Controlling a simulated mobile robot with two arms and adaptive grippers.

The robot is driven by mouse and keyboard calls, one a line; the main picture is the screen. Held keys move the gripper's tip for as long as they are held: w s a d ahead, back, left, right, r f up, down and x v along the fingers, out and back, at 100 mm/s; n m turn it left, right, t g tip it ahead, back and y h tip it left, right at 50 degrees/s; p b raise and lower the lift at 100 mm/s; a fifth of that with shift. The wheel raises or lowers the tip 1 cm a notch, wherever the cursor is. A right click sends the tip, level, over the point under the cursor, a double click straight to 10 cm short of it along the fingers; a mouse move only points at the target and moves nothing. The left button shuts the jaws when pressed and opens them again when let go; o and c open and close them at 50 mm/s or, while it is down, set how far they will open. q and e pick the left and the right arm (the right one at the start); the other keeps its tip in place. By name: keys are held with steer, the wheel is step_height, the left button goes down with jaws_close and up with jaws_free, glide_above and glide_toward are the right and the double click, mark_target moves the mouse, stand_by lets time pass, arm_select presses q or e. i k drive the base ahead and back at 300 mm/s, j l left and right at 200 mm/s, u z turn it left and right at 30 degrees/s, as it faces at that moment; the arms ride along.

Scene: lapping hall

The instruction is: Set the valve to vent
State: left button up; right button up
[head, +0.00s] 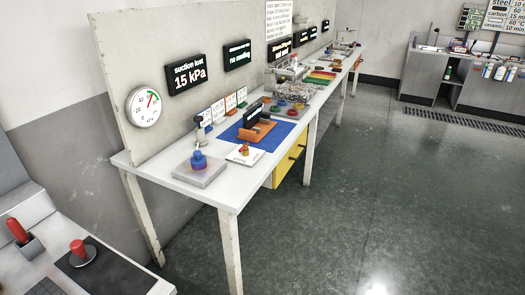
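A white plate (233,155) with small dark lettering lies near the front edge of the long bench. A small red and yellow fitting (245,149) stands on it and looks like the valve; its setting is too small to read. A blue and purple knob-like piece (198,162) stands on a grey block (207,178) at the bench's near end. A round gauge (144,106) and a dark display reading "suction lost 15 kPa" (187,75) hang on the panel behind. Neither of my grippers is in view.
The long white bench (226,194) carries a blue mat (280,130) with an orange stand, and several coloured pieces farther back. A yellow drawer unit (288,162) sits below. Red-handled items (78,248) stand on a surface at lower left. The floor (380,190) at right is clear.

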mark_target(245, 147)
steer(key=i, duration=0.3)
steer(key=u, duration=0.35)
steer(key=i+l+u, duration=0.2)
steer(key=u, duration=0.15)
steer(key=i+l+u, duration=0.15)
steer(key=l+u, duration=0.55)
steer(key=l, duration=0.15)
steer(key=i+l+u, duration=0.1)
steer(key=l+u, duration=0.3)
